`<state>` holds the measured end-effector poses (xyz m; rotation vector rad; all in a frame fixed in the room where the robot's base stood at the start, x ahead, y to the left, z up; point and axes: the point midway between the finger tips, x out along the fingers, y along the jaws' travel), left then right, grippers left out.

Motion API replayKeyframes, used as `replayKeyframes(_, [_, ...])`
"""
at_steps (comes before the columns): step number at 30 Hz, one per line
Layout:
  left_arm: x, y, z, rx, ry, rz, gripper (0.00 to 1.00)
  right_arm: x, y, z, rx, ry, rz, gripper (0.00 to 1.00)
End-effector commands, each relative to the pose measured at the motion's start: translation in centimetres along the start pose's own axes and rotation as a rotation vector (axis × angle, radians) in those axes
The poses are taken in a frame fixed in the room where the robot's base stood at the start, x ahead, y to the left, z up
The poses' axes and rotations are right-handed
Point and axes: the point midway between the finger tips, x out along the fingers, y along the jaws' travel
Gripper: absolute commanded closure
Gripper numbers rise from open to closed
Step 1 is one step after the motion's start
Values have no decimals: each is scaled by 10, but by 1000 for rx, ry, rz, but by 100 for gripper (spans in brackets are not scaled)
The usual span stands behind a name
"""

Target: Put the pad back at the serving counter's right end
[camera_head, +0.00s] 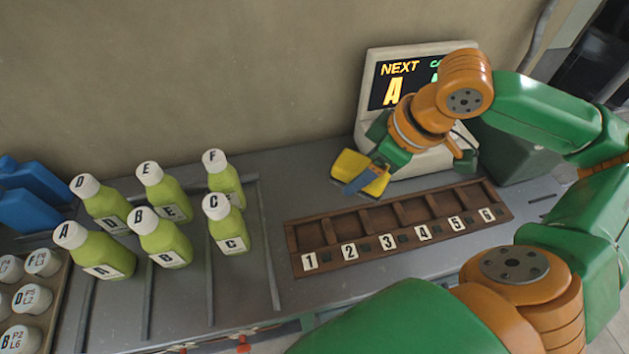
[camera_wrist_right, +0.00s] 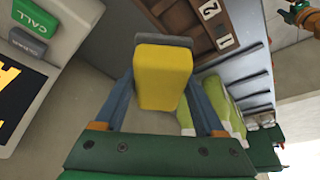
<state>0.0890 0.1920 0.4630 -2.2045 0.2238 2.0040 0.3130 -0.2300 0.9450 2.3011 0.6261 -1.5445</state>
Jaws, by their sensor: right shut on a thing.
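The pad is a yellow block with a grey edge. My right gripper (camera_head: 366,178) is shut on the yellow pad (camera_head: 351,166) and holds it above the counter, behind the numbered rack and in front of the display. In the right wrist view the pad (camera_wrist_right: 163,75) sits between the two blue fingers of the right gripper (camera_wrist_right: 160,85). The serving counter (camera_head: 400,262) is a grey metal surface running along the wall. Its right end lies partly behind my right arm.
A brown rack (camera_head: 400,225) with slots numbered 1 to 6 lies on the counter. Several green bottles with lettered labels, such as bottle C (camera_head: 228,229), stand at left. A display reading NEXT A (camera_head: 390,85) stands behind. White-capped containers (camera_head: 32,299) and blue objects (camera_head: 30,195) are far left.

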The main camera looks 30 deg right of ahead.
Motion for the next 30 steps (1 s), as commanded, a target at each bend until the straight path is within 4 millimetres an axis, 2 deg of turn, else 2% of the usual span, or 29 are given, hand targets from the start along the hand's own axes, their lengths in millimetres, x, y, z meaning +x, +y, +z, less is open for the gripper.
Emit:
replayKeyframes(5, [-9,1,1,0,-3,1,5,14,8,-16,3,5,-6,80])
replayKeyframes(13, [-19,3,1,0,-6,5,5,68,36,-63,4,1,-3,80])
replayKeyframes(18, [-15,3,1,0,-6,5,5,113,49,-72,4,-1,-1,80])
replayKeyframes(25, [-13,3,1,0,-5,5,5,145,58,-79,2,-2,1,80])
replayKeyframes(30, [-17,2,1,0,-5,5,5,168,58,-68,1,-1,3,80])
